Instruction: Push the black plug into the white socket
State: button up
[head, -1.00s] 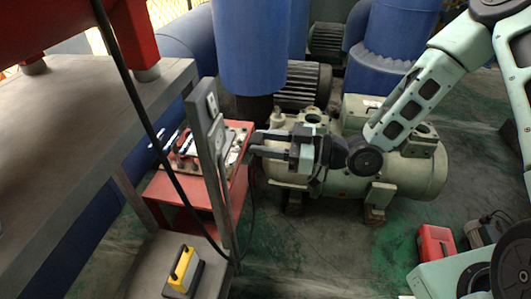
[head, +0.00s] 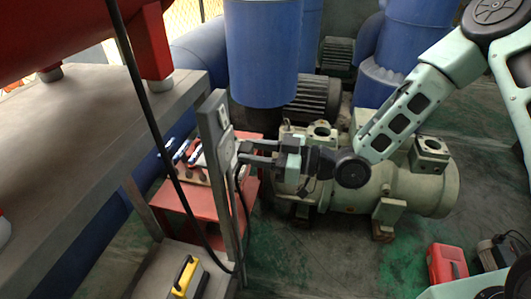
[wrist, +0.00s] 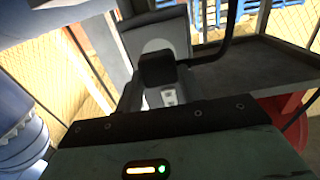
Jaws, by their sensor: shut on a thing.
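My gripper (head: 250,153) is shut on the black plug (wrist: 157,70), which sits ahead of my gripper body in the wrist view. In the head view the plug is mostly hidden between the dark fingers. The white socket (head: 227,150) is on the upright grey post, just left of my fingertips. In the wrist view a pale plate (wrist: 165,40) shows behind the plug, which hides its middle. The plug is at or very close to the socket face; I cannot tell whether it is in. A black cord (wrist: 215,50) runs from the plug.
A grey bench (head: 60,180) stands left of the post (head: 230,215). A red stand (head: 190,215) with tools is behind the post. A green pump (head: 400,190) lies below and beyond my arm. A yellow-handled item (head: 184,275) sits low in front.

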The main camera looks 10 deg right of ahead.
jog(key=shift+w+a, duration=0.2)
jog(key=shift+a, duration=0.45)
jog(key=shift+w+a+b, duration=0.15)
jog(key=shift+a+b, duration=0.2)
jog(key=shift+a, duration=0.15)
dwell(2.1)
jog(key=o, duration=1)
jog(key=shift+d, duration=0.1)
jog(key=b+v, duration=0.1)
jog(key=v, duration=1.6)
jog(key=shift+d, duration=0.1)
